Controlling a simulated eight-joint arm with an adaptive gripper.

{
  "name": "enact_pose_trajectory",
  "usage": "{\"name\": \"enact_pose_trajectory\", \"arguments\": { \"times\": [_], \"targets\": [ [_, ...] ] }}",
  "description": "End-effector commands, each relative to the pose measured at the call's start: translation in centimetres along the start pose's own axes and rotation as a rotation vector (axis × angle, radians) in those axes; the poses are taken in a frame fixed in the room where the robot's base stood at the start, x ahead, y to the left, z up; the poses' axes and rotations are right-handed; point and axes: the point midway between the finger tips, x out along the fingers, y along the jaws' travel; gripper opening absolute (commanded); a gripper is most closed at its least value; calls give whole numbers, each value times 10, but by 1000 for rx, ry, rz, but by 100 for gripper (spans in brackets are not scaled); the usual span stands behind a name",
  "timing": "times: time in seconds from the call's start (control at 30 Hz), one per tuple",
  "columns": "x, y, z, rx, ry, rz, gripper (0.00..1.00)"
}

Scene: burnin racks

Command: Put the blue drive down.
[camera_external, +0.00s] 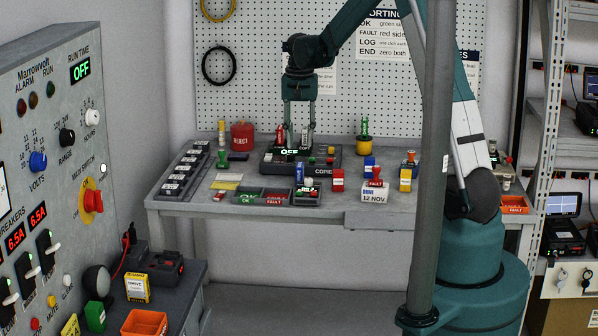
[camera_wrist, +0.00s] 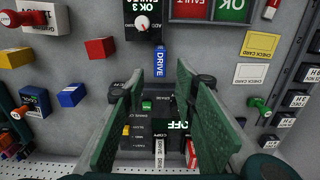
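The blue drive (camera_external: 299,174), with a DRIVE label, is on the bench in front of the copier (camera_external: 333,162), by the small counter box. In the wrist view the blue drive (camera_wrist: 160,62) shows beyond the fingertips, in the gap between them, touching neither. My gripper (camera_external: 299,142) is above the copier; its two green fingers (camera_wrist: 160,78) are wide apart and appear empty. White-labelled drives (camera_wrist: 160,152) and a red drive (camera_wrist: 191,154) show at the copier, low between the fingers.
The counter box (camera_wrist: 143,22) stands close to the blue drive. The OK and FAULT tray (camera_external: 262,197) is left of it. A date block (camera_external: 375,194) and small coloured blocks stand to the right. A red REJECT bin (camera_external: 242,137) is at the back. A drive rack (camera_external: 184,172) lines the left.

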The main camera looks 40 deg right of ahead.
Motion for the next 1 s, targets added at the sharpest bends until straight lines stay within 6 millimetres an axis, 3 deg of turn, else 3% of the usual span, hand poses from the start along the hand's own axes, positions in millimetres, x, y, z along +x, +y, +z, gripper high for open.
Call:
{"name": "enact_pose_trajectory", "arguments": {
  "times": [0.57, 1.0],
  "targets": [
    [-8, 0, 6, -12, 8, -5, 29],
    [-68, 8, 56, -110, 74, -45, 29]
  ]
}}
